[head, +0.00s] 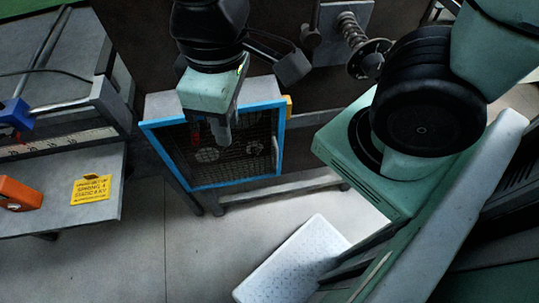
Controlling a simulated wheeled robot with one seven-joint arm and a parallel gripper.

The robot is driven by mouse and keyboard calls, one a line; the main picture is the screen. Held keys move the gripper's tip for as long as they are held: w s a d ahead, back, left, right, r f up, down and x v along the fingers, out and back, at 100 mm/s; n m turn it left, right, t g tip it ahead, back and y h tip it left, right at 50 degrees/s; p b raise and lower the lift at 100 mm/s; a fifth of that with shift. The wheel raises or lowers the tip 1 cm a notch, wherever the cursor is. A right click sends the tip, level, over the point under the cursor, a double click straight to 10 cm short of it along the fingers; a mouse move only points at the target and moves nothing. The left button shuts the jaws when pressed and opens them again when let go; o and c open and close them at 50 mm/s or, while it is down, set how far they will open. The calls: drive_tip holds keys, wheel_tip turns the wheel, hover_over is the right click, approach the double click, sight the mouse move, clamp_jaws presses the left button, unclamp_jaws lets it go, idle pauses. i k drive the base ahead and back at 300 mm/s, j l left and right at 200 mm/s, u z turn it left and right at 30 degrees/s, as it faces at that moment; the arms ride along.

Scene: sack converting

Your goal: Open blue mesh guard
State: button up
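The blue mesh guard (236,182) is a blue frame with dark mesh on the front of a grey box-shaped machine (168,104). It appears to lie against the box front, with no clear gap. Round parts show dimly behind the mesh. A small pale upright handle shows near its right side. My gripper (221,128) points down in front of the guard's upper middle and covers part of the top bar. Whether its fingers touch the guard, or how far apart they are, I cannot tell. Nothing is visibly held.
A grey table (60,215) at left carries a yellow sign (92,188) and an orange object (18,194). A spring-like spindle (352,35) is mounted above right. A white perforated platform (290,265) lies low in front. The floor between table and platform is clear.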

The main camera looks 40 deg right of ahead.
sight(146, 126)
drive_tip(key=k+l+u, duration=0.1)
drive_tip(key=l+u, duration=0.25)
drive_tip(key=k+l+u, duration=0.15)
drive_tip(key=l+u, duration=0.15)
drive_tip(key=k+l+u, duration=0.2)
drive_tip(key=l+u, duration=0.15)
drive_tip(key=k+l+u, duration=0.35)
drive_tip(key=i, duration=0.1)
